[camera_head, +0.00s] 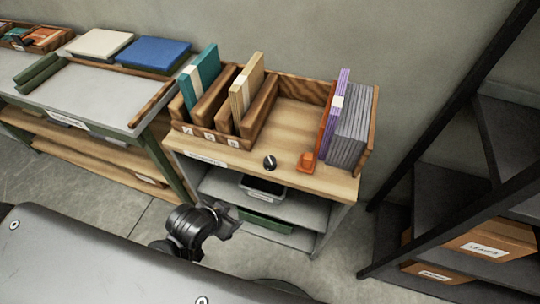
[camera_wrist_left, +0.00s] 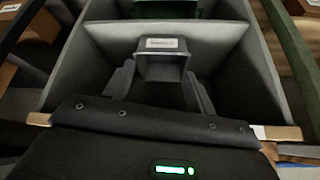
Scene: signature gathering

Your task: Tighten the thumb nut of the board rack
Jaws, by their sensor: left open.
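The board rack is a wooden rack (camera_head: 285,84) on top of the bench, with boards standing in its left slots and at its right end. A small black knob (camera_head: 270,162), which looks like the thumb nut, sits at the bench top's front edge. My left gripper (camera_head: 230,218) is open and empty, in front of the bench and below its top, apart from the knob. In the left wrist view, dark fingers reach toward a labelled black bin (camera_wrist_left: 162,62) on the shelf. My right gripper is not in view.
An orange block (camera_head: 306,162) stands right of the knob. Purple boards (camera_head: 333,115) and grey boards (camera_head: 349,138) fill the rack's right end. A grey-topped table (camera_head: 85,93) stands left and a dark shelf unit (camera_head: 433,210) right. The bench top (camera_head: 220,151) left of the knob is clear.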

